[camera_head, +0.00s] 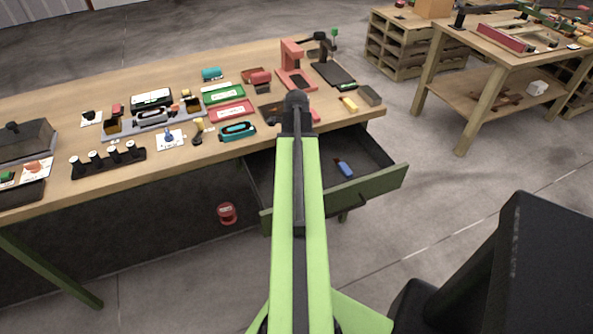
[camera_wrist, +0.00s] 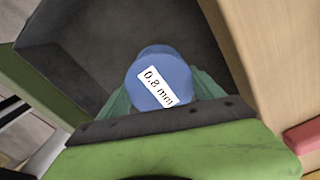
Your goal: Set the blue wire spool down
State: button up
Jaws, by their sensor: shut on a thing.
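The blue wire spool (camera_wrist: 168,72) shows in the wrist view, its label reading 0.8 mm. My gripper (camera_wrist: 160,92) is shut on it, with greenish fingers at both of its sides. The spool is over the dark inside of an open drawer (camera_wrist: 85,50); I cannot tell whether it touches the bottom. In the head view the open drawer, with its green front (camera_head: 385,185), is under the workbench (camera_head: 240,64).
A red round thing (camera_head: 227,213) is on the floor left of the drawer. The benchtop holds trays, tools and a red stand (camera_head: 292,62). The wooden bench edge (camera_wrist: 275,50) is close at right.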

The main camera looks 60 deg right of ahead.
notch_tip(320, 180, down, 3)
jog(key=shift+r+b, duration=0.2)
jog(key=shift+b, duration=0.5)
jog(key=shift+r, duration=0.2)
jog(key=o, duration=1.6)
jog(key=shift+f, duration=0.2)
jog(key=o, duration=0.5)
jog(key=shift+r, duration=0.15)
notch_tip(320, 180, up, 12)
jog(key=p, duration=1.2)
jog(key=shift+r+p, duration=0.15)
jog(key=shift+p, duration=0.2)
